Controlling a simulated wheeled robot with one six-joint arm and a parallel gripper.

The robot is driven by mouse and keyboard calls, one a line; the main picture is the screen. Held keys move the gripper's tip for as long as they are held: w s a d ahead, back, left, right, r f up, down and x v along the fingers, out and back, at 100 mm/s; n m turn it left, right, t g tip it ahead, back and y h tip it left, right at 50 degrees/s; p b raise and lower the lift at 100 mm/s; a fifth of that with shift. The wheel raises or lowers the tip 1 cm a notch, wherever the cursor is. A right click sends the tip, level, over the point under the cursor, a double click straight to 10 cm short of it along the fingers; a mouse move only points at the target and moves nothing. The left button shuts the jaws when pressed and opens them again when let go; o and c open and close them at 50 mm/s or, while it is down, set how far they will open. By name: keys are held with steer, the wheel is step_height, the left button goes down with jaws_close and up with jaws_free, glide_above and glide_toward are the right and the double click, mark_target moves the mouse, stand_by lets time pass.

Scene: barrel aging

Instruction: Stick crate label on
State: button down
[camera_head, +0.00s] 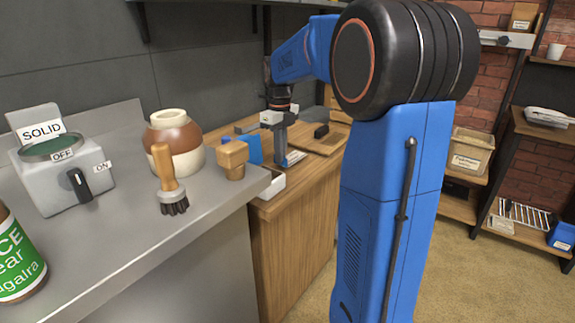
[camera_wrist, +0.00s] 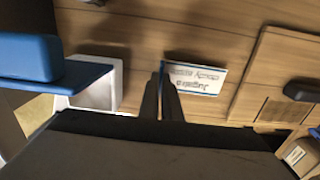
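A white label card (camera_wrist: 196,79) with a blue border and dark print, upside down in the wrist view, shows against the wooden counter. In the head view the label (camera_head: 294,158) is just right of my gripper's lower end. My gripper (camera_head: 280,150) points down over the counter. In the wrist view its two dark fingers (camera_wrist: 162,90) are close together at the card's left edge. I cannot tell whether they are shut on that edge or only beside it. A tan crate (camera_head: 469,152) with a label on its front stands on a shelf at the right.
A white open box (camera_head: 270,187) and a blue block (camera_head: 253,148) are near the gripper. A wooden board (camera_head: 318,138) lies behind it. A brush (camera_head: 168,180), a jar (camera_head: 174,143) and a switch box (camera_head: 62,172) stand on the grey counter. Floor at the right is clear.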

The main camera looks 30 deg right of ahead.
steer(key=shift+r, duration=3.15)
steer(key=shift+d, duration=0.15)
